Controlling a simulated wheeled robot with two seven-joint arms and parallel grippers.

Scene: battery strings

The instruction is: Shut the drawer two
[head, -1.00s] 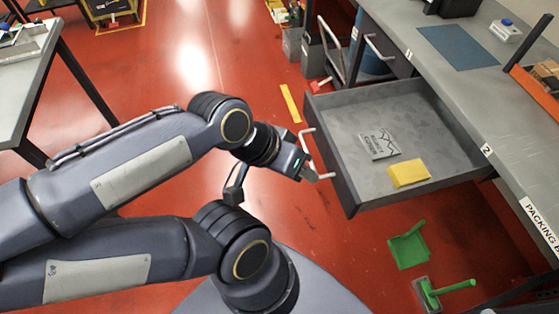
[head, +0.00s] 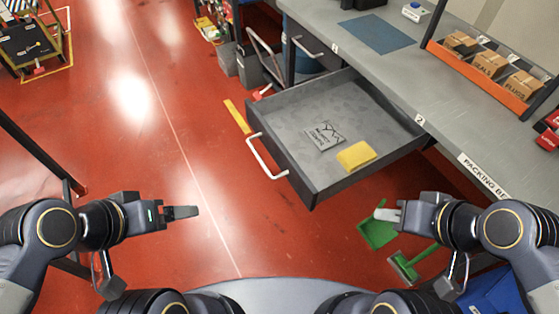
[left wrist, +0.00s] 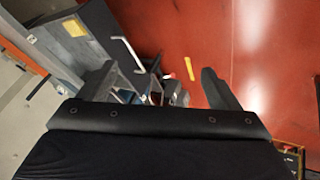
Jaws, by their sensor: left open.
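Drawer two (head: 300,178) stands pulled out from the workbench, below the label "2". Its white bar handle (head: 262,158) is on the front panel facing left. A yellow block (head: 356,155) and a grey printed card (head: 325,136) lie inside. My left gripper (head: 190,212) is open and empty, left of the drawer and apart from the handle. In the left wrist view, the drawer front (left wrist: 112,35) and handle (left wrist: 127,54) show beyond the open fingers (left wrist: 160,84). My right gripper (head: 382,215) is near the drawer's lower right, apart from it; its finger gap is unclear.
A green dustpan (head: 377,228) and green brush (head: 404,266) are on the floor by my right gripper. The workbench (head: 395,75) carries a blue mat (head: 376,33) and a rack of boxes (head: 490,62).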

